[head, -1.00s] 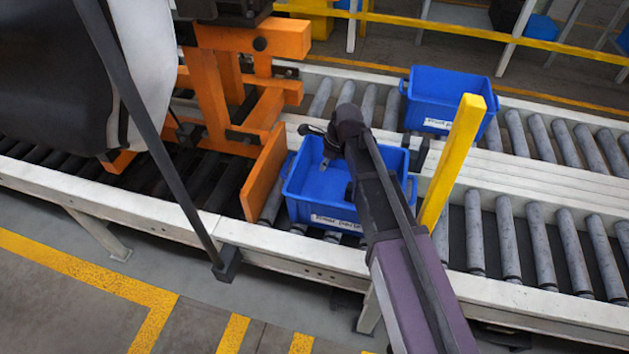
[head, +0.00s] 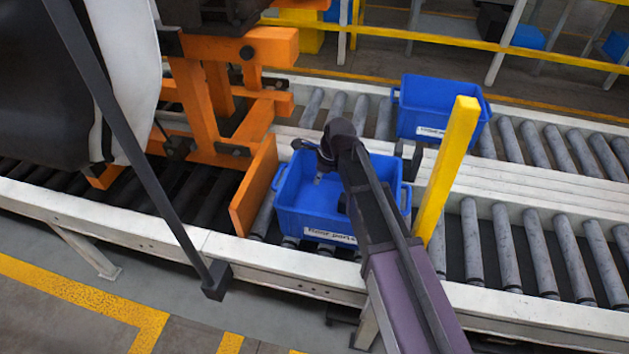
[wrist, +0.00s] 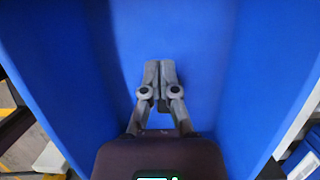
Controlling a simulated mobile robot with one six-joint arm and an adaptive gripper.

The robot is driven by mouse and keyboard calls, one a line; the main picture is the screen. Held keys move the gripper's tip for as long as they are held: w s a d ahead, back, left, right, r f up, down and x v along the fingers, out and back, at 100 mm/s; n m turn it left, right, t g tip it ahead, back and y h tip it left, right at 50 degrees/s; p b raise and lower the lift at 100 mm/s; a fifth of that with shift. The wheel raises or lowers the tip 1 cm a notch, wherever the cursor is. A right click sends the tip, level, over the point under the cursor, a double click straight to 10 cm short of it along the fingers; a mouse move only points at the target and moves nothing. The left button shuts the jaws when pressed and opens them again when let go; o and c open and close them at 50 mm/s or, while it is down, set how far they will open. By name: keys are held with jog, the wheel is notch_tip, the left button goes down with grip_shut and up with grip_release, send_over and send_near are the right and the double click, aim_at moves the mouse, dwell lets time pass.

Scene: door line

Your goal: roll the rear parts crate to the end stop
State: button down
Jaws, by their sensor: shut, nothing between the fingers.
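A blue crate (head: 381,220) with a white label stands on the near roller lane. A second blue crate (head: 444,95), also labelled, stands on the far lane, farther right. My gripper (wrist: 160,68) is shut and empty, pointing down over the inside of a blue crate in the wrist view; in the head view my gripper (head: 318,178) is at the near crate's opening. Whether the fingertips touch the crate is unclear. An orange plate (head: 254,188) stands just left of the near crate; I cannot tell if it is the end stop.
A yellow post (head: 449,170) stands upright just right of the near crate. An orange frame (head: 205,95) with a dark hanging load fills the left. Bare rollers (head: 510,250) run to the right of the post. A yellow rail (head: 440,40) runs behind.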

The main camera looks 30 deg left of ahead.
aim_at(293, 200)
jog(key=shift+b+x, duration=4.35)
jog(key=shift+x, duration=0.4)
jog(key=shift+s+a+r, duration=0.1)
jog(key=shift+s+a, duration=0.15)
jog(key=shift+a, duration=0.7)
jog(key=shift+s+a, duration=0.2)
jog(key=shift+a, duration=0.95)
jog(key=shift+s+a, duration=0.2)
jog(key=shift+a, duration=0.65)
jog(key=shift+s+a, duration=0.25)
jog(key=shift+a, duration=0.65)
jog(key=shift+s+a, duration=0.2)
jog(key=shift+a, duration=0.65)
